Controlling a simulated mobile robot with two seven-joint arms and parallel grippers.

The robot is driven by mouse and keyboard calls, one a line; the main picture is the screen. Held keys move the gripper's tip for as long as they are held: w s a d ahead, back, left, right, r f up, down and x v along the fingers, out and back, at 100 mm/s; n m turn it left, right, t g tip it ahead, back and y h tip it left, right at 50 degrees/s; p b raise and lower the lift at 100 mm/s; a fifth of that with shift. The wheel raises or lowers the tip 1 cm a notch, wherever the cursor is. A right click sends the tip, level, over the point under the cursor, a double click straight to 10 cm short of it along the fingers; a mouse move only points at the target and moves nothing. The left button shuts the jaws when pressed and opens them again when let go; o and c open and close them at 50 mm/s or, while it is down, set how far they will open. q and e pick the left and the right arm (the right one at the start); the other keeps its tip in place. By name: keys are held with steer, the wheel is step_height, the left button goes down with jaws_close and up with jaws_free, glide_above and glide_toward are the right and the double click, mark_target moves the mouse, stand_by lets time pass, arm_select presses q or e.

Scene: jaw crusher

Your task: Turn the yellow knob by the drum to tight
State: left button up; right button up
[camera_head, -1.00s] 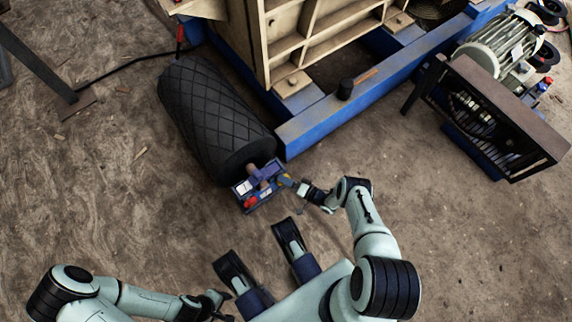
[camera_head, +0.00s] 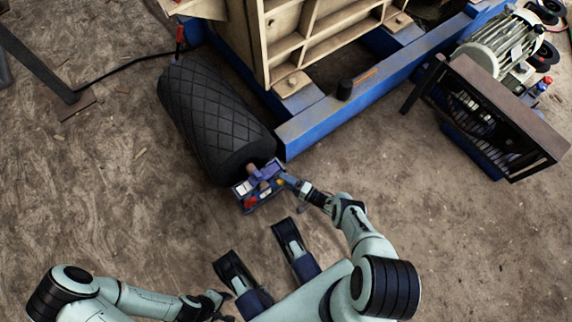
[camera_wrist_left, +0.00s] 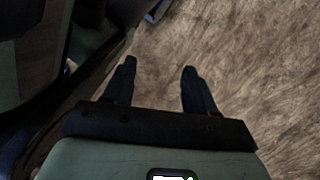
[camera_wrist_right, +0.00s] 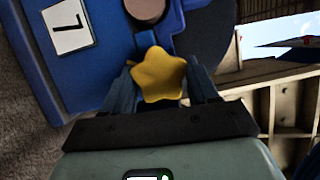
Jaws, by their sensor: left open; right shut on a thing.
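The yellow star-shaped knob (camera_wrist_right: 158,75) sits between the fingers of my right gripper (camera_wrist_right: 160,92) in the right wrist view, against a blue bracket (camera_wrist_right: 95,80). The right gripper is shut on it. In the head view my right gripper (camera_head: 290,183) reaches the blue bracket (camera_head: 258,187) at the near end of the black drum (camera_head: 210,115); the knob is hard to make out there. My left gripper (camera_wrist_left: 160,80) is open and empty over bare ground in the left wrist view; in the head view it is low, left of centre (camera_head: 215,300).
The crusher's blue frame (camera_head: 350,105) and tan ribbed body stand behind the drum. A motor (camera_head: 495,45) and a dark, open-sided box (camera_head: 495,115) stand at right. A white label (camera_wrist_right: 70,27) marks the bracket. Dirt ground at left is mostly clear.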

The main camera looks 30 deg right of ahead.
steer(key=shift+w+r, duration=0.1)
steer(key=shift+w, duration=0.1)
steer(key=o, duration=1.1)
steer(key=shift+c, duration=0.2)
arm_select(q)
steer(key=shift+w+d+r+t+p, duration=0.15)
steer(key=shift+w+r+p, duration=0.1)
steer(key=shift+w, duration=0.15)
steer(key=shift+w+a+r+t+p, duration=0.1)
steer(key=shift+w+t+p, duration=0.1)
steer(key=shift+w, duration=0.2)
arm_select(e)
steer(key=v, duration=1.3)
steer(key=shift+s, duration=0.25)
steer(key=shift+d, duration=0.1)
